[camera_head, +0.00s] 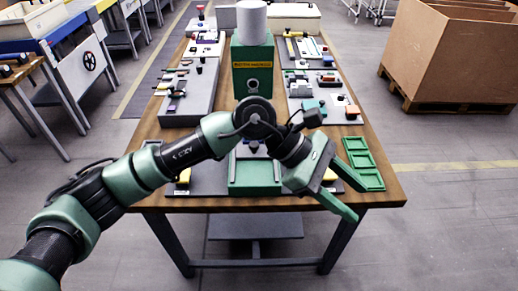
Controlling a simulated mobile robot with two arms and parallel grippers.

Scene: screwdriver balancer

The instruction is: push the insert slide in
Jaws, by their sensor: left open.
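A green machine (252,72) with a white cylinder on top stands at the back middle of the wooden table. A green tray-like slide (254,188) lies at the table's front middle, in line with the machine. My left arm crosses in front and hides the space between them, so I cannot tell how far in the slide sits. My left gripper (361,202) is open and empty, to the right of the slide and over the table's front edge, its fingers pointing right and toward the front. It appears apart from the slide. My right gripper is not in view.
A green compartment tray (361,163) lies just right of my left gripper. Grey boards with tools and small parts (190,95) line the left side, and more parts (322,88) the right. A large cardboard box (450,55) stands on a pallet at the right.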

